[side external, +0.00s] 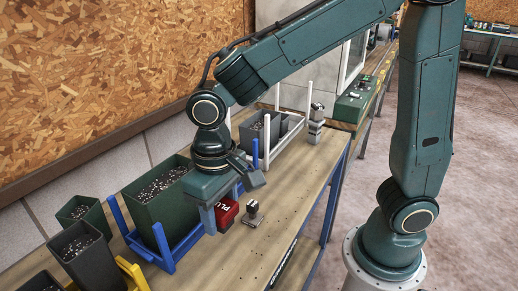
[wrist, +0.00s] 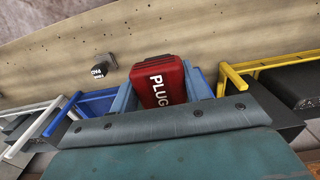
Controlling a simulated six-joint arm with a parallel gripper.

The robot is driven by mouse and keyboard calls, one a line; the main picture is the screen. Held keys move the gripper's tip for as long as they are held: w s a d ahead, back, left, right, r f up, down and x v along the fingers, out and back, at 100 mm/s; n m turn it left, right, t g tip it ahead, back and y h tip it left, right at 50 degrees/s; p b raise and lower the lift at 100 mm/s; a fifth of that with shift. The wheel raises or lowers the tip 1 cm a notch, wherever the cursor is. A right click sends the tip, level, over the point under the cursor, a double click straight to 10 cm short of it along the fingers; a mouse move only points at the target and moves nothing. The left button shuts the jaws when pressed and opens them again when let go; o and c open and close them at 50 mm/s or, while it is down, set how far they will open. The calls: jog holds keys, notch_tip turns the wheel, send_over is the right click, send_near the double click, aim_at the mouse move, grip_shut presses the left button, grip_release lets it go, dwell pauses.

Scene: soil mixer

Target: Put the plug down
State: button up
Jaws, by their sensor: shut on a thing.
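The plug is a red block with white lettering (side external: 226,214), low over the wooden bench beside the blue rack. In the wrist view the plug (wrist: 160,82) sits between the two blue-grey fingers of my gripper (wrist: 163,92), one on each side. In the side view my gripper (side external: 218,216) points down and is shut on the plug. Part of the plug is hidden by a finger. I cannot tell whether its underside touches the bench.
A small grey stand with a dark top (side external: 252,213) is close right of the plug. A tall green bin of soil (side external: 155,216) stands in the blue rack (side external: 160,258) to the left. The bench top (side external: 285,205) is clear toward its front edge.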

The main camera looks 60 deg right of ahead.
send_over(227, 266)
notch_tip(227, 266, down, 9)
jog(key=shift+r, duration=0.1)
jog(key=shift+f, duration=1.9)
jog(key=shift+f, duration=0.1)
jog(key=o, duration=1)
notch_tip(227, 266, up, 12)
jog(key=shift+r, duration=0.1)
jog(key=shift+d, duration=0.1)
